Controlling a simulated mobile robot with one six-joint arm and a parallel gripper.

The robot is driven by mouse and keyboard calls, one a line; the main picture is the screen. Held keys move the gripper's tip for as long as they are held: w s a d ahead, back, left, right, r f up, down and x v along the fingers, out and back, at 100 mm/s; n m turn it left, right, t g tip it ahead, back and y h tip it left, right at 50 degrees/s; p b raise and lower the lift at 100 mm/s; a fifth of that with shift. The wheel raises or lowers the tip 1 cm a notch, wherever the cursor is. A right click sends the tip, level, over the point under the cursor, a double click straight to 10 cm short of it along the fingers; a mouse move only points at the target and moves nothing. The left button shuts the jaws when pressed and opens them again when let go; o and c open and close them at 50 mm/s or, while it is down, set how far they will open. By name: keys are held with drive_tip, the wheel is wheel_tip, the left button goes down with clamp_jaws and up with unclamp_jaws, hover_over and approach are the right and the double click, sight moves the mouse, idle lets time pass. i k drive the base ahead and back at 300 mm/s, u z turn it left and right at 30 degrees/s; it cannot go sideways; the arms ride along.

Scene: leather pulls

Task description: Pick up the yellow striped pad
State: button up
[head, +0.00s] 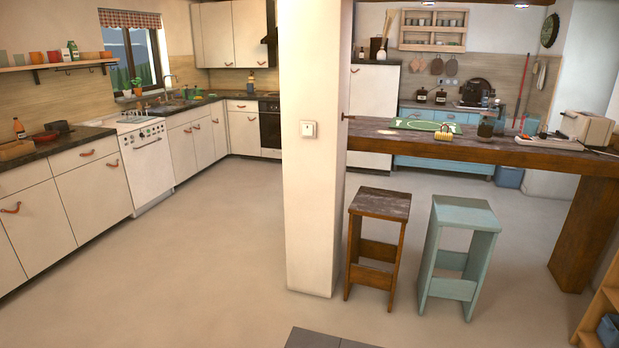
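A small yellow item with pale markings (443,136), which looks like the yellow striped pad, lies on the wooden bar counter (530,158) near its front edge. It sits just in front of a green patterned board (415,125). It is too small in the picture to make out its stripes clearly. My gripper is not in view.
A white pillar (313,150) stands at the counter's left end. A brown stool (378,208) and a blue stool (465,215) stand before the counter. A dark jar (487,124) and a cream toaster (587,128) stand further right on it. Floor on the left is clear.

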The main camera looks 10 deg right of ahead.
sight(440, 135)
drive_tip(key=z, duration=0.15)
drive_tip(key=i, duration=1.6)
drive_tip(key=z, duration=0.4)
drive_tip(key=i, duration=1)
drive_tip(key=z, duration=0.15)
